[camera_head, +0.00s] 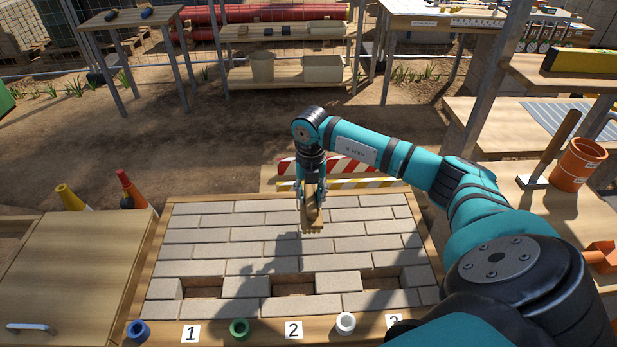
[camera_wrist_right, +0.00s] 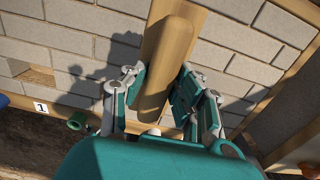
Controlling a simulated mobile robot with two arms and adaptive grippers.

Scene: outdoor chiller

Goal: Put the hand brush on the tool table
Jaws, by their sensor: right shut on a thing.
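The hand brush (camera_head: 312,218) is a wooden piece with a darker, toothed-looking lower edge in the head view. My right gripper (camera_head: 312,194) is shut on it above the brick panel. In the right wrist view the brush's rounded wooden handle (camera_wrist_right: 167,70) stands between the two teal fingers of my right gripper (camera_wrist_right: 166,92). A wooden table (camera_head: 128,20) with two small dark objects stands at the back left. Another table (camera_head: 552,203) at the right bears a long-handled tool and an orange pot. I cannot tell which one is the tool table. My left gripper is out of view.
A framed brick panel (camera_head: 205,222) with three gaps lies in front, with numbered labels and coloured rings along its near edge. A striped barrier (camera_head: 350,181) stands behind it. A wooden cabinet (camera_head: 80,262) is at left. Bare ground (camera_head: 200,130) lies beyond.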

